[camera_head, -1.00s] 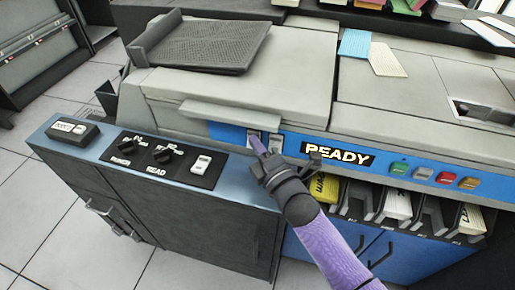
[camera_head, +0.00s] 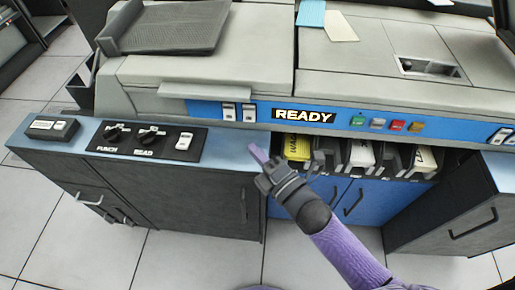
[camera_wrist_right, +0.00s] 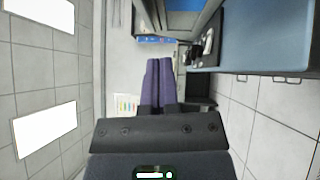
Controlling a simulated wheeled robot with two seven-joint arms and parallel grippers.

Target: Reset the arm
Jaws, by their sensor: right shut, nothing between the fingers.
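My right gripper (camera_head: 256,152) shows in the head view, at the end of the purple arm that comes in from the lower right. Its purple fingers are together with nothing between them. It hangs in front of the blue band of the machine (camera_head: 200,75), below the lit READY sign (camera_head: 304,115). In the right wrist view the two purple fingers (camera_wrist_right: 158,72) lie side by side, shut and empty. My left gripper is in neither view.
The control shelf (camera_head: 222,148) carries a black panel with two knobs and a white switch (camera_head: 184,141). Two switches (camera_head: 238,112) sit left of the sign. Coloured buttons (camera_head: 397,125) are at its right, card bins (camera_head: 361,155) below. Open floor (camera_head: 190,258) lies in front.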

